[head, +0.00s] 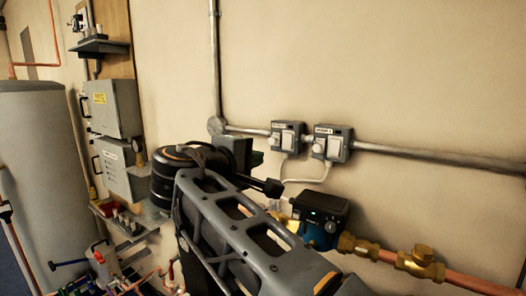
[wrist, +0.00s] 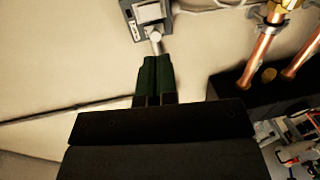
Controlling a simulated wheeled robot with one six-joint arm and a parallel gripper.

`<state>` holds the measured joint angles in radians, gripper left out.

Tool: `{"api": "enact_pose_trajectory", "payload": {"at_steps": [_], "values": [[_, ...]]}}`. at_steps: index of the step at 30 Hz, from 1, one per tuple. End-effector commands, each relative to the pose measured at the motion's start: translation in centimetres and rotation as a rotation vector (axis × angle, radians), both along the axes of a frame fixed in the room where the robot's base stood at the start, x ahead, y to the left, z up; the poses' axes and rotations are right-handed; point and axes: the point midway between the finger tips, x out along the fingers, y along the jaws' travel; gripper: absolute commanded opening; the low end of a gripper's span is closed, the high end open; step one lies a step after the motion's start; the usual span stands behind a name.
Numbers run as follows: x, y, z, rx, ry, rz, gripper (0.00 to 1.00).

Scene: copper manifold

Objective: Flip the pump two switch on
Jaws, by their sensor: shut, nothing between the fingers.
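Two grey switch boxes are mounted side by side on the wall in the head view, a left box (head: 288,136) and a right box (head: 331,143). Each has a pale front plate and a small label that I cannot read, so I cannot tell which is pump two. My gripper (head: 257,158) is left of and slightly below the left box in the head view, partly hidden by my arm. In the wrist view my gripper (wrist: 155,62) is shut and empty, its tips pointing toward one switch box (wrist: 150,14), cut off by the top edge. Contact cannot be told.
A grey conduit (head: 420,158) runs along the wall through the boxes. Below them sit a dark-topped blue pump (head: 320,210) and brass valves (head: 420,262) on copper pipe. Grey cabinets (head: 112,108) and a large tank (head: 38,150) stand at left.

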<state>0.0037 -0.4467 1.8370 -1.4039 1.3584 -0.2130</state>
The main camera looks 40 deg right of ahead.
Motion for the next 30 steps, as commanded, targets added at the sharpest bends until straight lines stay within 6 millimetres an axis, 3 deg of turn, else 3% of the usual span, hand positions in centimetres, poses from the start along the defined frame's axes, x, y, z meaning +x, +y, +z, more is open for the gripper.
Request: {"api": "enact_pose_trajectory", "payload": {"at_steps": [20, 26, 30], "values": [[0.2, -0.3, 0.0, 0.0, 0.001, 0.004, 0.0], [0.6, -2.7, -0.2, 0.0, 0.002, -0.001, 0.0], [1.3, -5.3, -0.5, 0.0, 0.003, -0.003, 0.0]]}}
